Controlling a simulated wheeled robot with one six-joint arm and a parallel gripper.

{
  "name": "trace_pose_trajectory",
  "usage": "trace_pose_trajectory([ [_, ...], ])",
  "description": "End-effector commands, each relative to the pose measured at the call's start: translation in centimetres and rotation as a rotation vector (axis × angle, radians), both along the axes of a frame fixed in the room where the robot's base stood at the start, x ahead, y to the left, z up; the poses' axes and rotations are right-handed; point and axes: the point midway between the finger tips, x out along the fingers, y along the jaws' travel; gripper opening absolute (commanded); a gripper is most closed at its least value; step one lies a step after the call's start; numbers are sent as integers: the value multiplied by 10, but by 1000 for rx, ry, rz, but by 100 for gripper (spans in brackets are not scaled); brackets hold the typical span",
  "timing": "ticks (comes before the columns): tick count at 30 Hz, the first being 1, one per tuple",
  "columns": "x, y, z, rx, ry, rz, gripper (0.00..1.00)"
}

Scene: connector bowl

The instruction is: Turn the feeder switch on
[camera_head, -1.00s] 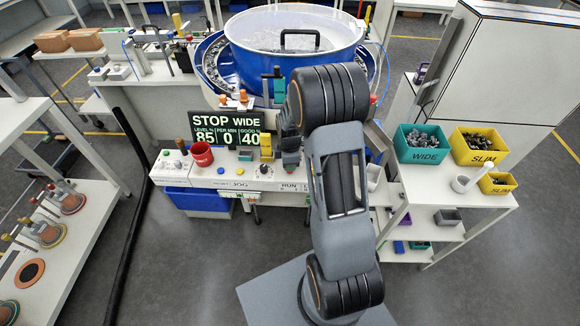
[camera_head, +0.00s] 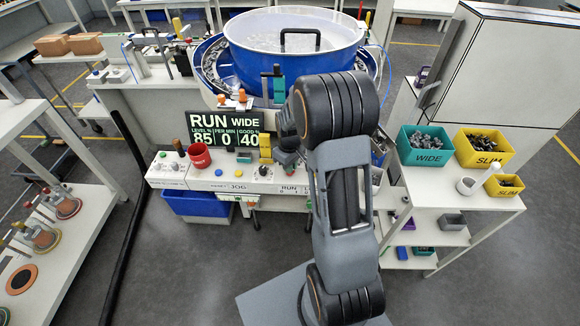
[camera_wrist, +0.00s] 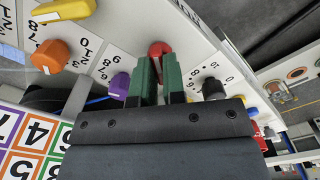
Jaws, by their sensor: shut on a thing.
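The display (camera_head: 226,125) behind the control panel (camera_head: 215,185) reads RUN WIDE, with 85, 0 and 40 below. My gripper (camera_head: 288,135) is over the right part of the panel, near the RUN marking; my arm hides part of this area. In the wrist view my gripper (camera_wrist: 159,65) has its green fingers closed about a red knob (camera_wrist: 160,47), seen at the fingertips. I take this knob for the feeder switch; its own label is not readable. The blue feeder bowl (camera_head: 297,50) stands behind.
In the wrist view, orange (camera_wrist: 48,55), purple (camera_wrist: 120,85) and black (camera_wrist: 212,87) knobs stand near the fingers. Teal (camera_head: 426,150) and yellow (camera_head: 482,146) bins of parts stand on the right bench.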

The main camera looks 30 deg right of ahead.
Motion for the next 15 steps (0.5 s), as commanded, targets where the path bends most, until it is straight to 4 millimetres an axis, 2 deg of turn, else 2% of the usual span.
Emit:
trace_pose_trajectory([
  [15,0,0,0,1,1,-116,0],
])
